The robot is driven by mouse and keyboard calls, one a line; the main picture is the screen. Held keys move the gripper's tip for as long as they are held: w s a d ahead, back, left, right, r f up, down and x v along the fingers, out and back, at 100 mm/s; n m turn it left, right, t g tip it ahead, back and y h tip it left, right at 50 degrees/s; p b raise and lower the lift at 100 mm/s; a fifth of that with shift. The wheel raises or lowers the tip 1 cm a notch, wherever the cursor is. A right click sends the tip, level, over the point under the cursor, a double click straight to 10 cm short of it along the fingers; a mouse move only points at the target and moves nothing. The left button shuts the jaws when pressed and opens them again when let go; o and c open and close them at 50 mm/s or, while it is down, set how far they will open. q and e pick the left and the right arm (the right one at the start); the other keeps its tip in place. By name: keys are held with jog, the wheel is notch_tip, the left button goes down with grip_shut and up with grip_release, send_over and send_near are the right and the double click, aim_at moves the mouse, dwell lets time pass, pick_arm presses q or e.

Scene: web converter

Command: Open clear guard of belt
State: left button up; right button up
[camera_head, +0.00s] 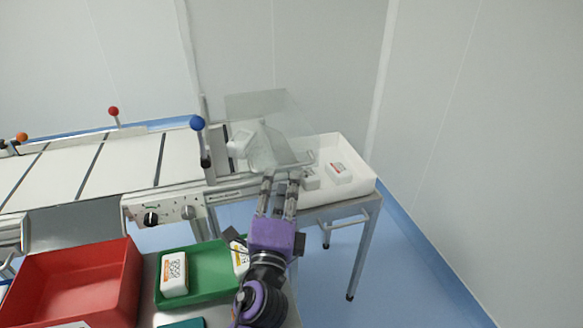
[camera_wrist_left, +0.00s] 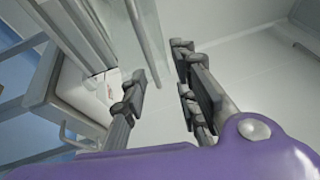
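The clear guard (camera_head: 262,108) is a see-through tilted panel at the right end of the conveyor belt (camera_head: 125,160) in the head view. My left gripper (camera_head: 281,176) is at the guard's lower front edge, by the white tray. In the left wrist view my left gripper (camera_wrist_left: 160,85) has its fingers spread apart, with nothing clearly clamped between them. A pale panel edge, likely the guard (camera_wrist_left: 150,35), runs beyond the fingertips; I cannot tell whether they touch it. My right gripper is not in view.
A white tray (camera_head: 362,183) with several white boxes stands on a metal-legged table. A blue-knobbed lever (camera_head: 198,124) rises left of the guard. A red bin (camera_head: 118,265) and a green tray (camera_head: 205,285) with white boxes are in front. Floor at right is clear.

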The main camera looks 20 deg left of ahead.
aim_at(286, 165)
pick_arm(q)
jog(key=x, duration=0.3)
jog(key=f+x, duration=0.1)
jog(key=x, duration=0.2)
jog(key=shift+w+f+p, duration=0.1)
jog(key=shift+w+p, duration=0.25)
jog(key=shift+p, duration=0.05)
jog(key=shift+w+a, duration=0.2)
jog(key=shift+w, duration=0.4)
grip_shut()
